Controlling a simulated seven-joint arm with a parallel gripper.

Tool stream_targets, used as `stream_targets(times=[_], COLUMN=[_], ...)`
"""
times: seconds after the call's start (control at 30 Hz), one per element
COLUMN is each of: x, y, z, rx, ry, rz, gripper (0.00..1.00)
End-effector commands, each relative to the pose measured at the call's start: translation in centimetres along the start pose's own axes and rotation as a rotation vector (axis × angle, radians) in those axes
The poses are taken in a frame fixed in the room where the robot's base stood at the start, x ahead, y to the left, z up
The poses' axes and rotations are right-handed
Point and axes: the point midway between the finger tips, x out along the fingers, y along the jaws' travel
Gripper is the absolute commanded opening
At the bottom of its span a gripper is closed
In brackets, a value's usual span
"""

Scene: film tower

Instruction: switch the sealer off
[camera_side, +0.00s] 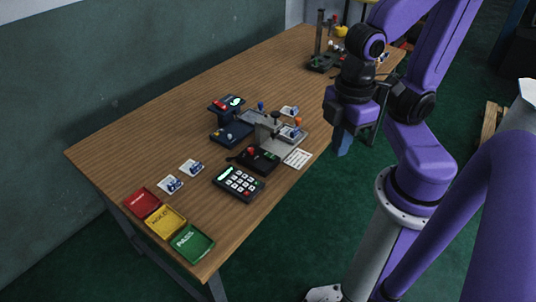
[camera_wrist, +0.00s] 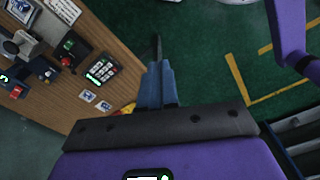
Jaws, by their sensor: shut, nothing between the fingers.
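The sealer is not clearly marked. A black box with a red knob or button (camera_side: 259,160) sits at the table's middle, beside a grey bench device (camera_side: 266,130) with blue, black and orange knobs. A dark blue device (camera_side: 231,133) stands behind them, with a lit display (camera_side: 235,101) at its back. The black box also shows at upper left in the wrist view (camera_wrist: 70,50). Switch positions are too small to read. My gripper (camera_side: 342,148) is shut and empty, to the right of the devices, past the table's front edge. Its blue fingers (camera_wrist: 157,82) show over green floor in the wrist view.
A keypad (camera_side: 239,183) lies in front of the black box. A dark stand (camera_side: 320,62) is at the far end.

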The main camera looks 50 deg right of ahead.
Motion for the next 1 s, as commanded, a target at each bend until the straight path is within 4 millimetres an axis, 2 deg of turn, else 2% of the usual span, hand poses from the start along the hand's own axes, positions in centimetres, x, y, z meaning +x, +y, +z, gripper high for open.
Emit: stream_targets(times=[0.2, 0.37, 0.57, 0.7, 1.0], x=[0.1, 0.4, 1.3, 2.2, 4.9], y=[0.3, 2.0, 6.2, 9.7, 18.1], z=[-0.3, -1.8, -4.3, -5.5, -6.2], rx=[-0.004, -0.034, -0.110, -0.166, -0.289], ry=[0.000, -0.005, -0.011, -0.015, -0.024], rz=[0.001, 0.003, 0.005, 0.005, 0.003], gripper=[0.00, 0.00, 0.00, 0.00, 0.00])
